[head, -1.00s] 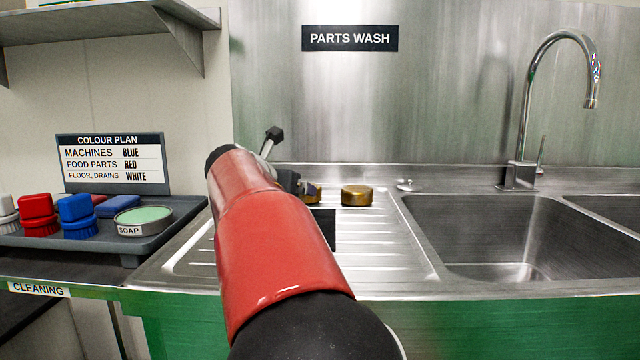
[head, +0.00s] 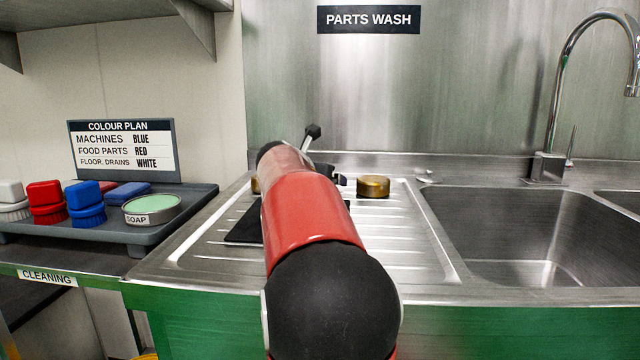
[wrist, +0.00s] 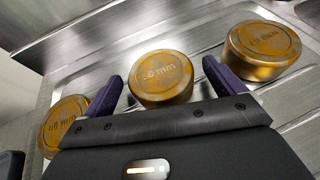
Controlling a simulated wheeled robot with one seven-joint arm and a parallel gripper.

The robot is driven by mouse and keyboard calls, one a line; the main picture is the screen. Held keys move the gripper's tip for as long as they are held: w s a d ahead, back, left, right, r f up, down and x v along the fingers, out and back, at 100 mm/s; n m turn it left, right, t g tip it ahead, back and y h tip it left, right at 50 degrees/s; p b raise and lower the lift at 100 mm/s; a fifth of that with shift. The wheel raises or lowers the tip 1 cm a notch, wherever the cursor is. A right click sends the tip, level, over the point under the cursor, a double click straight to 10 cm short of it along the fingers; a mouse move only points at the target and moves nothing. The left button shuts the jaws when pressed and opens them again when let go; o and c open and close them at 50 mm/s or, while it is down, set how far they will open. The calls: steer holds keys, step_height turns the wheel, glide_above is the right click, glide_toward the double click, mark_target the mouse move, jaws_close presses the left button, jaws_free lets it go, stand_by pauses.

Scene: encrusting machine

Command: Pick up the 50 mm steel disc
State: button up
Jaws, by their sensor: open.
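The 50 mm disc (wrist: 161,76) is a round, brass-coloured disc marked "50 mm" in the wrist view. It lies flat on the ribbed drainer. My gripper (wrist: 162,72) is open, with one dark purple finger to each side of this disc. I cannot tell whether the fingers touch it or how high they are. A larger disc (wrist: 263,50) lies right of the right finger, and another disc (wrist: 65,124) lies left of the left finger; their markings are hard to read. In the head view my red arm hides most of the gripper and the middle disc.
The head view shows one disc (head: 373,186) right of my gripper on the drainer (head: 420,250). The sink basin (head: 530,235) and tap (head: 552,110) are at right. A grey tray (head: 150,237) with brushes and soap (head: 152,208) is at left. The splashback (head: 450,100) stands behind.

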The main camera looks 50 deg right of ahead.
steer(key=shift+c, duration=0.4)
steer(key=c, duration=1.2)
steer(key=shift+r, duration=0.1)
steer(key=shift+c, duration=0.3)
steer(key=shift+r, duration=0.1)
